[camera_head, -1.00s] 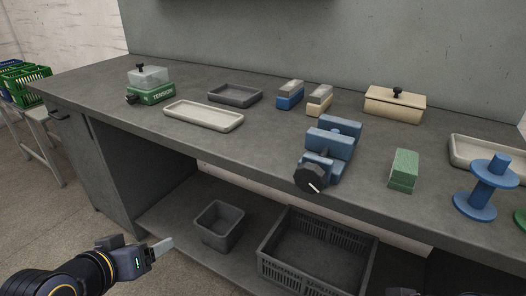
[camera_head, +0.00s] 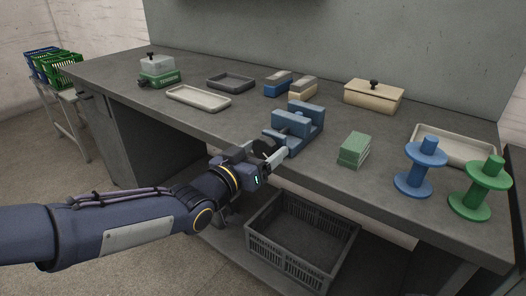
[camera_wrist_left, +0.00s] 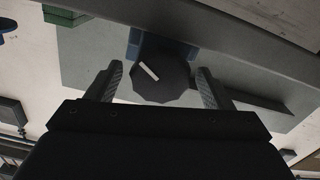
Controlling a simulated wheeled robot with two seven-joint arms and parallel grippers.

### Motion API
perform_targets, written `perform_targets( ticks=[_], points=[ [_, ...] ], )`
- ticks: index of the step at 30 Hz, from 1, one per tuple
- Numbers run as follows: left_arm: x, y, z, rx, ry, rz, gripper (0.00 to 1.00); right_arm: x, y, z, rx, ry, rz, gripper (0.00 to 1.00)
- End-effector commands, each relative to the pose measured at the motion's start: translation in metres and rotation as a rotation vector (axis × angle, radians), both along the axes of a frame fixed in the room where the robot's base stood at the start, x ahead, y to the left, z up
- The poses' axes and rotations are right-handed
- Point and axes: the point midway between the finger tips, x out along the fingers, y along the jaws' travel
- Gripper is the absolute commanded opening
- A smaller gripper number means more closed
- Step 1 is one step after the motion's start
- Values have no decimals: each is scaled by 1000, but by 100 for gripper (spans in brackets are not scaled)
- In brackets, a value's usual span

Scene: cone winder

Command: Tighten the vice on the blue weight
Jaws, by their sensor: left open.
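The blue vice (camera_head: 302,122) stands at the front edge of the bench, its dark round knob (camera_head: 261,149) facing out. In the left wrist view the knob (camera_wrist_left: 160,82) shows a white mark line and lies between my two fingers. My left gripper (camera_head: 274,155) is open at the knob, one finger on each side; a gap shows beside the right finger, and contact cannot be told. Between the vice jaws I cannot clearly make out a separate blue weight. A blue block with a grey top (camera_head: 277,84) stands behind the vice. My right gripper is not in view.
A green block (camera_head: 355,150) lies right of the vice, with a blue spool (camera_head: 420,169) and a green spool (camera_head: 480,188) beyond. A cream lidded box (camera_head: 373,97), trays and a cream block (camera_head: 301,90) stand behind. A grey crate (camera_head: 300,246) is below.

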Motion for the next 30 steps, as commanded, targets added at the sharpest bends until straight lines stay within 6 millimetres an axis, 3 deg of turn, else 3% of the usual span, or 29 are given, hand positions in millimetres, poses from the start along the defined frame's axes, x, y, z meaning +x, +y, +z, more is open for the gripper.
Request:
perform_targets(
  ticks=[10, 21, 30],
  points=[
    [5, -4, 0, 0, 0, 0, 75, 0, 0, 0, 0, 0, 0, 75],
    [5, -4, 0, 1, 1, 1, 30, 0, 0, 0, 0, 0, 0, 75],
    [5, -3, -4, 149, -110, 2, 30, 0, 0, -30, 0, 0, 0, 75]
  ],
)
